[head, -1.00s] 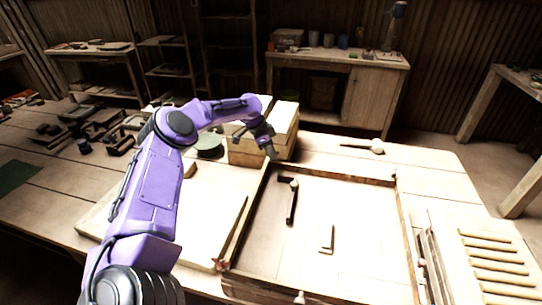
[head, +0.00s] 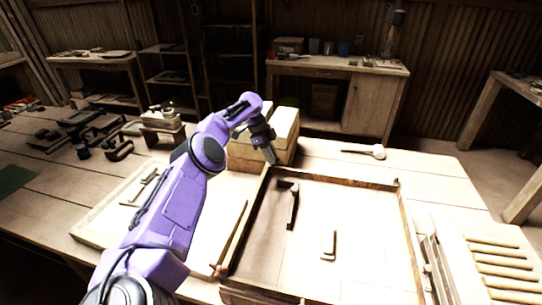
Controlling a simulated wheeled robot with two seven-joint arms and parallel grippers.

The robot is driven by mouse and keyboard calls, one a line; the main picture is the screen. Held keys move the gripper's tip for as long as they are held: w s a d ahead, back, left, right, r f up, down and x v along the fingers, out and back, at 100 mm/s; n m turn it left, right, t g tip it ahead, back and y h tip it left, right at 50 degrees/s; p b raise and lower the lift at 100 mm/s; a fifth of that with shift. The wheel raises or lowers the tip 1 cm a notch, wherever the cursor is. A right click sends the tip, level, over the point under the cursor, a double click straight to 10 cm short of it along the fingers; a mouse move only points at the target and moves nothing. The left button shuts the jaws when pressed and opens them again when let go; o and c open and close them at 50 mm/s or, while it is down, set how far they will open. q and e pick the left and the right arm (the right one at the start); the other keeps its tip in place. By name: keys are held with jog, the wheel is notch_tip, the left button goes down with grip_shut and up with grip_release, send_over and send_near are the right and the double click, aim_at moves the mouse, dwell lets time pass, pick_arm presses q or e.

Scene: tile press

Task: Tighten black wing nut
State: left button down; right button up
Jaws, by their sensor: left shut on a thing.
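The wooden press frame (head: 402,215) lies on the workbench, right of centre. My left gripper (head: 272,159) points down at the frame's far left corner. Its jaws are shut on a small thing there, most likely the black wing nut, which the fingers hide. My right gripper is out of view.
Inside the frame lie a dark angled bar (head: 293,207) and a small L-shaped piece (head: 329,245). A pale block (head: 284,127) stands close behind the gripper. A mallet (head: 378,152) lies behind the frame, and a slatted rack (head: 495,268) stands at right.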

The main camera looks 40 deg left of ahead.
pick_arm(q)
jog(key=shift+a, duration=0.1)
jog(key=c, duration=1)
grip_release()
jog(key=shift+c, duration=0.2)
jog(key=p+v, duration=0.8)
jog(key=v, duration=0.2)
jog(key=shift+s+a+r+p, duration=0.2)
jog(key=shift+p, duration=0.2)
